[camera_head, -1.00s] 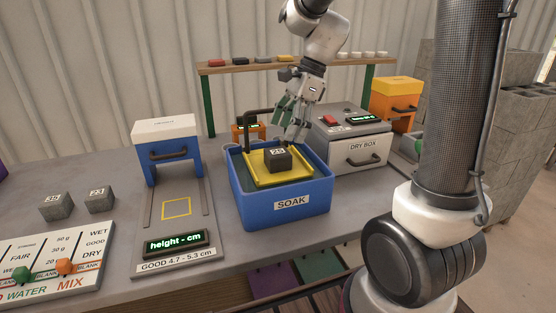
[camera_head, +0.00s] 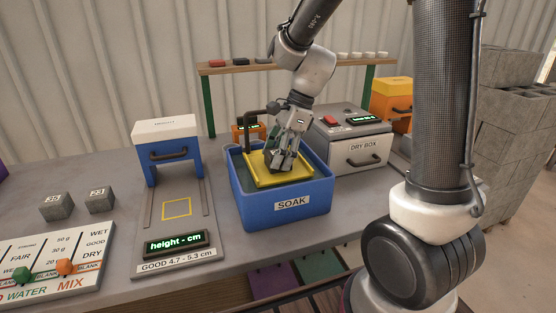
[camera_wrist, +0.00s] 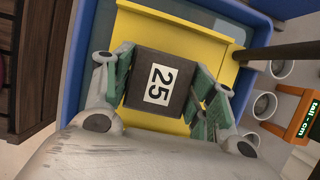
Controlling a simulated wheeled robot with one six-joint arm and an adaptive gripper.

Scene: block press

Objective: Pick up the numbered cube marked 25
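The dark grey cube marked 25 (camera_wrist: 160,85) shows its white label in the wrist view. It is on the yellow tray (camera_wrist: 165,30) in the blue SOAK tub (camera_head: 290,205). My gripper (camera_head: 281,161) is down at the cube and mostly covers it in the head view. In the wrist view, my gripper's green-padded fingers (camera_wrist: 160,90) stand on both sides of the cube, close against it. I cannot tell whether they press on it or leave a thin gap. The cube's underside is hidden.
Two other numbered cubes (camera_head: 57,206) (camera_head: 98,198) stand at the left. A blue height press (camera_head: 167,150) is left of the tub, and the DRY BOX (camera_head: 358,155) is right. A dark post (camera_head: 248,135) rises behind the tray.

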